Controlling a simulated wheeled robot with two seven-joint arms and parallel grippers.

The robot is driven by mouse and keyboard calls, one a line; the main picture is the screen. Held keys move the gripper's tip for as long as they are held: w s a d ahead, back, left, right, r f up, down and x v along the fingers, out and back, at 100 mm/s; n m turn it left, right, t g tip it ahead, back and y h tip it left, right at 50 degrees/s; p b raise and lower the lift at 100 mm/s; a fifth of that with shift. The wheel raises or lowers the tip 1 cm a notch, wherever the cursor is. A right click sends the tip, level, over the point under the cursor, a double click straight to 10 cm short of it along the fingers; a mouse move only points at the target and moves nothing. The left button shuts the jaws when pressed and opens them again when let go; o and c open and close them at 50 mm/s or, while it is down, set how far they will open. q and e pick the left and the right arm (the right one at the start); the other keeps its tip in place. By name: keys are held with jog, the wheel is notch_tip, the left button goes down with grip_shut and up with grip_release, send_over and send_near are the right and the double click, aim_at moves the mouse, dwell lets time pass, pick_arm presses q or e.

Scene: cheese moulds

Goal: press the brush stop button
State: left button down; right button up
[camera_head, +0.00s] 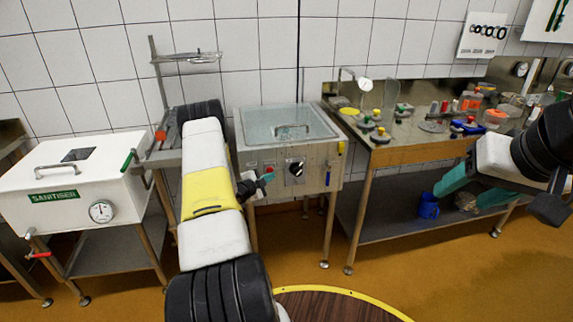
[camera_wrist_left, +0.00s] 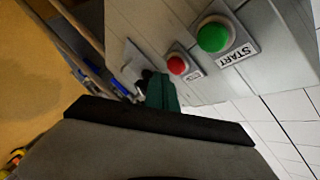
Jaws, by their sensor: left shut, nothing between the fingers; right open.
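The brush machine (camera_head: 333,160) is a steel cabinet with a clear-lidded top and a black knob on its front. In the left wrist view, a red button (camera_wrist_left: 178,65) sits on a grey panel beside a larger green button (camera_wrist_left: 213,36) labelled START. The red button's small label is too blurred to read. My left gripper (camera_head: 266,180) is shut and empty in front of the machine's front panel. Its teal fingers (camera_wrist_left: 160,92) appear close to the red button in the wrist view; I cannot tell whether they touch the panel. My right gripper (camera_head: 476,191) is open and empty at the right.
A white sanitiser box (camera_head: 70,180) with a gauge stands at the left. A steel table (camera_head: 420,150) with several small items stands at the right. A blue mug (camera_head: 428,206) is on its lower shelf. The orange floor before the machine is partly clear.

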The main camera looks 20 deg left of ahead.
pick_arm(q)
jog(key=shift+w, duration=0.1)
dwell(0.5)
jog(key=shift+w+a, duration=0.2)
jog(key=shift+w, duration=0.05)
jog(key=shift+w+a, duration=0.25)
jog(key=shift+w, duration=0.2)
dwell(0.7)
jog(key=shift+s, duration=0.1)
jog(key=shift+s+d, duration=0.45)
jog(key=shift+s, duration=0.25)
jog(key=shift+s+d, duration=0.45)
jog(key=shift+s, duration=0.25)
jog(key=shift+s+d, duration=0.4)
jog(key=shift+s, duration=0.35)
jog(key=shift+s+d, duration=0.45)
jog(key=shift+s, duration=0.25)
